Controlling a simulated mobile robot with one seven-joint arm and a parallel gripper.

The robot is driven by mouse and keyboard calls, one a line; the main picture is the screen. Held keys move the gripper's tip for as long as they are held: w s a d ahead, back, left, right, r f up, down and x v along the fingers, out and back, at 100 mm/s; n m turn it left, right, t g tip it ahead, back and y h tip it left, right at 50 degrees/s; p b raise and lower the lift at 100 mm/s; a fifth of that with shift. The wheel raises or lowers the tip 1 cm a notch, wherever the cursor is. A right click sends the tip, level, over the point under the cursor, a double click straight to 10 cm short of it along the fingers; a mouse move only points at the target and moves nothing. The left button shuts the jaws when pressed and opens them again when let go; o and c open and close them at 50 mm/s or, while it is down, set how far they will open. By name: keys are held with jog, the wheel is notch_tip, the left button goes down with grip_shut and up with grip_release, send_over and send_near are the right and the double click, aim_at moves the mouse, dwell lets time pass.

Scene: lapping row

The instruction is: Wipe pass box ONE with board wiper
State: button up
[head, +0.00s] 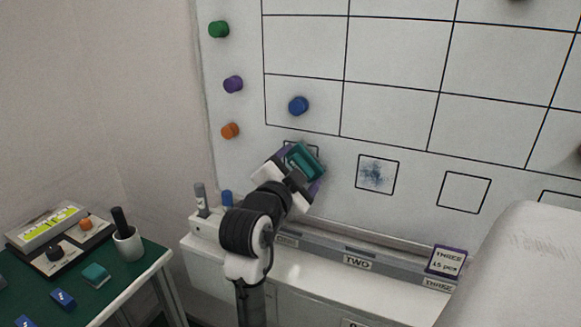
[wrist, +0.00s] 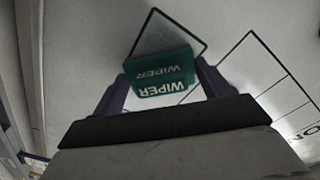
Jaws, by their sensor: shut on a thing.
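The board wiper (head: 304,161) is a teal block marked WIPER, held up at the whiteboard over the leftmost small outlined square. It also shows in the wrist view (wrist: 160,72), between the purple fingers of my gripper (head: 301,168). My gripper (wrist: 160,90) is shut on it. The leftmost square, pass box ONE (head: 300,143), is mostly hidden by the wiper and gripper; only part of its top outline shows. In the wrist view its outline (wrist: 178,21) extends past the wiper, with a greyish patch inside. I cannot tell whether the wiper touches the board.
The square to the right (head: 376,174) has a blue smudge. Several magnets, including a blue one (head: 298,106), sit on the board. A tray ledge (head: 320,249) with labels and markers runs below. A green table (head: 125,286) stands at left; a pale rounded object (head: 525,265) blocks the lower right.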

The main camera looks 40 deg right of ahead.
jog(key=shift+s+d, duration=0.25)
jog(key=shift+s, duration=0.25)
jog(key=shift+s+d, duration=0.25)
jog(key=shift+s, duration=0.25)
jog(key=w+a, duration=0.3)
jog(key=w, duration=0.4)
jog(key=shift+a, duration=0.1)
jog(key=v, duration=0.6)
dwell(0.3)
jog(key=shift+s, duration=0.1)
jog(key=v, duration=0.3)
dwell(0.4)
